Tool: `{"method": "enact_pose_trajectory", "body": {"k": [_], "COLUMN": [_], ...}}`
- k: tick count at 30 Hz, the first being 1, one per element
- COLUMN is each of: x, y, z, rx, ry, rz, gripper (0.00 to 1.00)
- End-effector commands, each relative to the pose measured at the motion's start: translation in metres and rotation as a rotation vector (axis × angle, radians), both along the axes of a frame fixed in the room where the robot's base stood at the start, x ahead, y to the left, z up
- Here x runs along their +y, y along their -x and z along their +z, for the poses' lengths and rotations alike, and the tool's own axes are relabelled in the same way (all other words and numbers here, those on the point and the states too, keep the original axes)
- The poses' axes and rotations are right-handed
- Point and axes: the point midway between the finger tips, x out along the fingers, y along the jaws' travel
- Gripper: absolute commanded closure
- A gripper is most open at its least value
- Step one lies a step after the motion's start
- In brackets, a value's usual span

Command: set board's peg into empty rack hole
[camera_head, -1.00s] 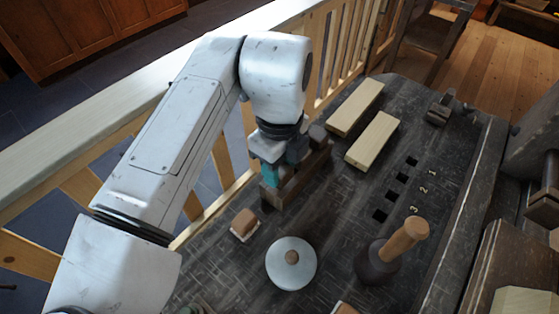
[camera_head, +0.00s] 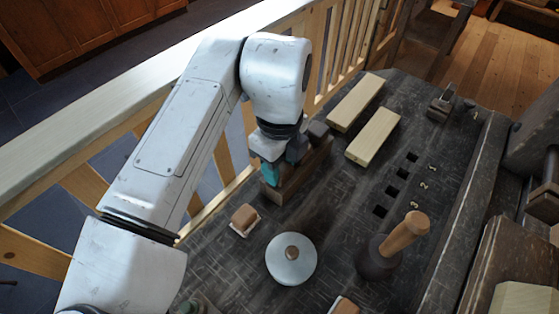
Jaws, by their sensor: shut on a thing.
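My gripper (camera_head: 276,168) points down, with its teal finger at the near end of a dark wooden rack (camera_head: 303,172). It is shut on the peg, which the fingers and wrist hide from this view. The rack stands along the left edge of the workbench, close to the railing. Its holes cannot be made out from here. I cannot tell whether the peg touches the rack. No separate board for the peg can be told for sure.
Two pale wood blocks (camera_head: 373,136) lie behind the rack. Square holes (camera_head: 391,190) numbered 1 to 3 run along the bench. A mallet (camera_head: 402,238), a white disc with a knob (camera_head: 291,262) and a small brown block (camera_head: 244,218) stand nearer. Bare bench lies between.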

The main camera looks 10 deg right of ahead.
Motion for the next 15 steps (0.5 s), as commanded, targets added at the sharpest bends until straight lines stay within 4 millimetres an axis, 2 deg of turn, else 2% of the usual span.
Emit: {"method": "enact_pose_trajectory", "body": {"k": [11,12,15], "x": [0.0002,0.0002,0.0002], "y": [-0.0002,-0.0002,-0.0002], "z": [-0.0002,-0.0002,-0.0001], "rx": [0.0,0.0,0.0], "ry": [0.0,0.0,0.0], "rz": [0.0,0.0,0.0], "gripper": [0.93,0.56,0.46]}}
